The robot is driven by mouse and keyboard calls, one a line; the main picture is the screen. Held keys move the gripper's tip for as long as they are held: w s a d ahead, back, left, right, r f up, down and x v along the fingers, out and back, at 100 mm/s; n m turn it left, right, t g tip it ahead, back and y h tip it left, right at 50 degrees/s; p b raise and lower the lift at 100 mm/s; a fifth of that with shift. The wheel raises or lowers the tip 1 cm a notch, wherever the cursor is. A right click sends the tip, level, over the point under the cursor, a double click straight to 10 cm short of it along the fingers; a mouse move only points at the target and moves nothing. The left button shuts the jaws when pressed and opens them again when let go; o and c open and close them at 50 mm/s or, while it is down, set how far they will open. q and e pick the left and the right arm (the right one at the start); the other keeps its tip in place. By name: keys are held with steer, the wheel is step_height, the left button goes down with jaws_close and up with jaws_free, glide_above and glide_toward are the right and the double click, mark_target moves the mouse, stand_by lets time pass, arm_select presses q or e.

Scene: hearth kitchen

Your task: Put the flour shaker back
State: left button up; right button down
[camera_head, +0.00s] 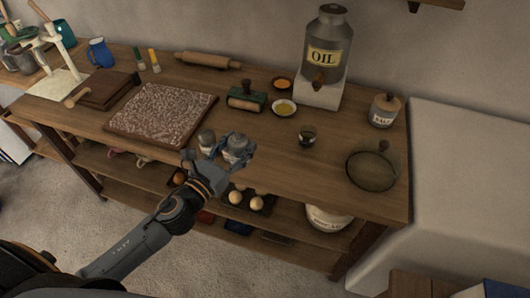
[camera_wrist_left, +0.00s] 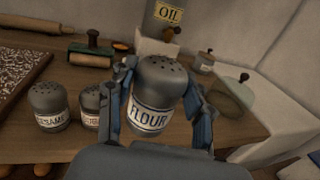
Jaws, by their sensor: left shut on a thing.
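The flour shaker (camera_wrist_left: 155,95) is a grey shaker with a holed domed top and a white FLOUR label. My left gripper (camera_head: 232,148) is shut on it, one finger on each side, at the front edge of the wooden table. It looks slightly tilted in the wrist view; whether its base touches the table is hidden. To its left in the wrist view stand a shaker labelled SESAME (camera_wrist_left: 47,108) and a smaller-looking shaker (camera_wrist_left: 90,106) with a partly hidden label. In the head view a shaker (camera_head: 206,139) shows just left of the gripper. My right gripper is not in view.
A patterned board (camera_head: 160,114) lies left of the shakers. A small dark jar (camera_head: 307,135) stands to the right. Table between the gripper and this jar is clear.

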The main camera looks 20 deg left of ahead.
arm_select(q)
steer(key=shift+w+d+f+b, duration=0.4)
steer(key=shift+w+d+f, duration=0.1)
steer(key=shift+w+f, duration=1.15)
steer(key=shift+w+d+f+b, duration=0.5)
steer(key=shift+w+f, duration=0.8)
steer(key=shift+f, duration=0.7)
steer(key=shift+w+d+f+b, duration=0.35)
steer(key=shift+w+d+f, duration=0.2)
steer(key=shift+w+f, duration=1.1)
steer(key=shift+s+f, duration=0.15)
steer(key=shift+f, duration=0.05)
steer(key=shift+f, duration=0.15)
steer(key=o, duration=1.2)
